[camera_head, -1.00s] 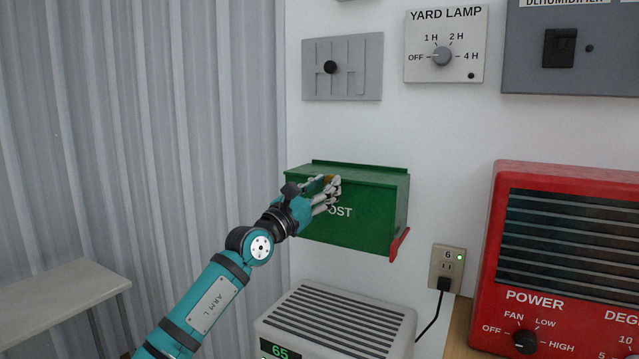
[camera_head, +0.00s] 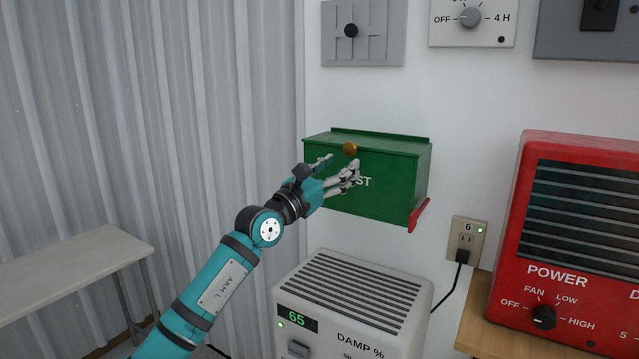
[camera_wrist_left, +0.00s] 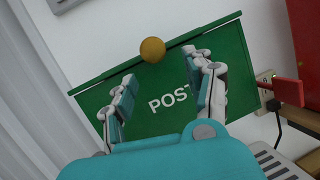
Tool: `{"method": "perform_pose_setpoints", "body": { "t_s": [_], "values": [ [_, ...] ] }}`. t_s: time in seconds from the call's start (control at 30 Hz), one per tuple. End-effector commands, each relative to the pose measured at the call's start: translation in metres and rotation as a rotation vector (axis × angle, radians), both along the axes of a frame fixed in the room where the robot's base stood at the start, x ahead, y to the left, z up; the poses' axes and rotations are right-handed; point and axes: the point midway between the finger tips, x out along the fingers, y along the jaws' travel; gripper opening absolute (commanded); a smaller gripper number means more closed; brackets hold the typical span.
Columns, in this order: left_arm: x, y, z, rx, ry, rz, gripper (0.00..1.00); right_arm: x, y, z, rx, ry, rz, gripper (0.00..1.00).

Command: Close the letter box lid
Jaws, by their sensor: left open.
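The green letter box (camera_head: 385,190) hangs on the white wall, with "POST" on its front. Its lid (camera_head: 385,143) lies flat across the top and looks shut, with a brass knob (camera_head: 350,149) at its front edge. In the left wrist view the knob (camera_wrist_left: 152,49) stands beyond the fingertips, and the lid edge runs along the box top. My left gripper (camera_head: 342,166) is open and empty in front of the box, just below the knob. Its fingers (camera_wrist_left: 160,80) are spread apart and hide part of the lettering. My right gripper is in neither view.
A red flag (camera_head: 418,215) sticks out at the box's lower right. A dehumidifier (camera_head: 355,300) stands below, and a red heater (camera_head: 580,240) is at the right on a wooden surface. A socket (camera_head: 466,240) with a plugged cord is between them. A pale bench (camera_head: 70,260) is at the left.

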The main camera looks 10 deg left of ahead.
Motion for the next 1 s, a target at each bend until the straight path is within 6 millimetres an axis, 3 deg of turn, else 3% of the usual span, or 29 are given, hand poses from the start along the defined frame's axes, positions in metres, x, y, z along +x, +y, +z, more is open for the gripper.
{"method": "perform_pose_setpoints", "body": {
  "t_s": [0.2, 0.4, 0.87, 1.0],
  "values": [
    [-0.04, 0.024, -0.017, 0.001, 0.003, 0.0, 0.53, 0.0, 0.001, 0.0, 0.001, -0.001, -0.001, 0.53],
    [-0.065, 0.038, -0.025, 0.002, 0.004, 0.0, 0.53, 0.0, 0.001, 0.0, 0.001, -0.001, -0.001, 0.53],
    [-0.074, 0.042, -0.028, -0.002, 0.004, -0.003, 0.53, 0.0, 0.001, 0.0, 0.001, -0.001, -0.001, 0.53],
    [-0.09, 0.031, -0.034, -0.15, 0.005, -0.077, 0.53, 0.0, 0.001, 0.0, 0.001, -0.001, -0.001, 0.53]
  ]
}}
